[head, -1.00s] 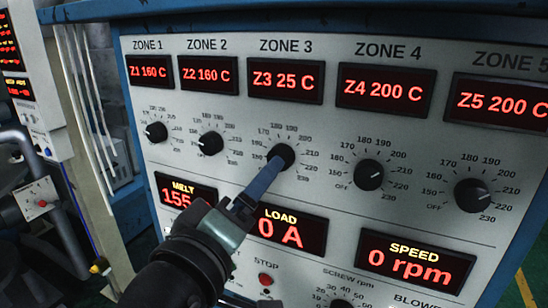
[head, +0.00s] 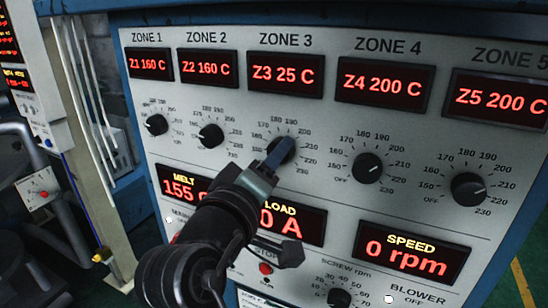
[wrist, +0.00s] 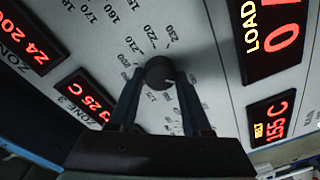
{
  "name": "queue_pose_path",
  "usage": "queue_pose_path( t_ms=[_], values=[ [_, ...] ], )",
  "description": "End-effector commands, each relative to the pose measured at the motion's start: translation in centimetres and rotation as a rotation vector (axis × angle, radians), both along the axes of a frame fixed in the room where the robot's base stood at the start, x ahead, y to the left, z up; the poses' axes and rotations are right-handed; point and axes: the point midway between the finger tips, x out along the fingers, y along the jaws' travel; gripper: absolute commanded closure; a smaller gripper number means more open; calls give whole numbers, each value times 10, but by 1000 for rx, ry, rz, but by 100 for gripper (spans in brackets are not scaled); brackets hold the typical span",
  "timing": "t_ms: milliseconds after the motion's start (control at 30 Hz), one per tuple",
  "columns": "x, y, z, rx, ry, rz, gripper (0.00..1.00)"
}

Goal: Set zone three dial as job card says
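The zone three dial (head: 281,151) is a black round knob on the grey panel, below the red display (head: 287,75) reading Z3 25 C. In the wrist view the dial (wrist: 160,72) sits between the fingertips of my gripper (wrist: 160,80), one on each side and seemingly touching it. In the head view my gripper (head: 272,160) reaches the dial from the lower left and hides part of it. The dial's white pointer mark faces lower right in the wrist view; I cannot read its exact value. No job card is readable.
Neighbouring knobs for zone two (head: 211,136) and zone four (head: 367,168) flank the dial. The load display (head: 300,222), speed display (head: 414,252) and red stop button (head: 265,268) lie below. White pipes (head: 80,90) stand left of the panel.

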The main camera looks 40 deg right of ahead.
Motion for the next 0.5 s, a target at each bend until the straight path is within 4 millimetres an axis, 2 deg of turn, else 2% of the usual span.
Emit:
queue_pose_path(
  t_ms=[33, 200, 500],
  values=[
    [0, 0, 0, 0, 0, 0, 70],
    [0, 0, 0, 0, 0, 0, 100],
    [0, 0, -1, 11, -25, 0, 100]
  ],
)
